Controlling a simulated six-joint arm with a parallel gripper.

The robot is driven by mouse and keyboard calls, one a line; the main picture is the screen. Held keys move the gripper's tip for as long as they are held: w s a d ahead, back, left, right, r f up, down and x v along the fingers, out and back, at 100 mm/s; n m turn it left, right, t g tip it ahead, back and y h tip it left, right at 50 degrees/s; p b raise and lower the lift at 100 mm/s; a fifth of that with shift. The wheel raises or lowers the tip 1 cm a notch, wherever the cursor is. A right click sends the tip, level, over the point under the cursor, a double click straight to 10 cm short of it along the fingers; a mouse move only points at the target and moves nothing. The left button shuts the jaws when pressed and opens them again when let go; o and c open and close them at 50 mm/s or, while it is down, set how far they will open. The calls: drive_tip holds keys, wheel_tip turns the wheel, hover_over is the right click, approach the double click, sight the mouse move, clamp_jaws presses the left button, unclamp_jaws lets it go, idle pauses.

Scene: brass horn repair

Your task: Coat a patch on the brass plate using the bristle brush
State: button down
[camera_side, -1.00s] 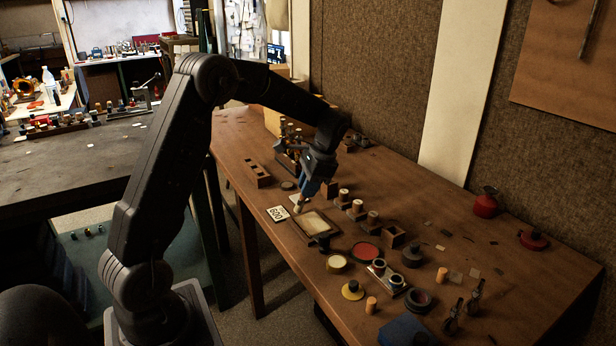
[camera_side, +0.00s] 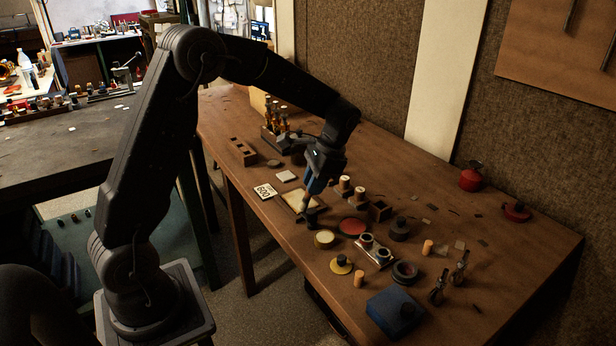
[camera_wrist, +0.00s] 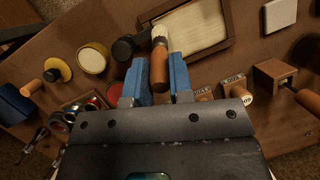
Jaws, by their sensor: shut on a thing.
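My gripper (camera_side: 314,188) is shut on the wooden handle of the bristle brush (camera_wrist: 160,62); its blue fingers (camera_wrist: 163,78) stand either side of the handle in the wrist view. The brush's pale bristles (camera_wrist: 160,34) point away from the gripper. They show at the left end of the framed plate, near its rim; I cannot tell whether they touch it. The plate (camera_wrist: 195,27) is a cream panel in a dark wooden frame. In the side view the plate (camera_side: 298,198) lies flat on the bench, partly hidden by my gripper. Any coating on it cannot be made out.
A dark clamp-like piece (camera_wrist: 127,47) sits close beside the bristles. A yellow-topped pot (camera_side: 325,238), a red round pad (camera_side: 353,226) and several spools stand near the plate. A blue box (camera_side: 394,312) is at the front.

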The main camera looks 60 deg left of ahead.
drive_tip(key=shift+d, duration=0.5)
drive_tip(key=shift+a, duration=5)
wheel_tip(320, 180, up, 8)
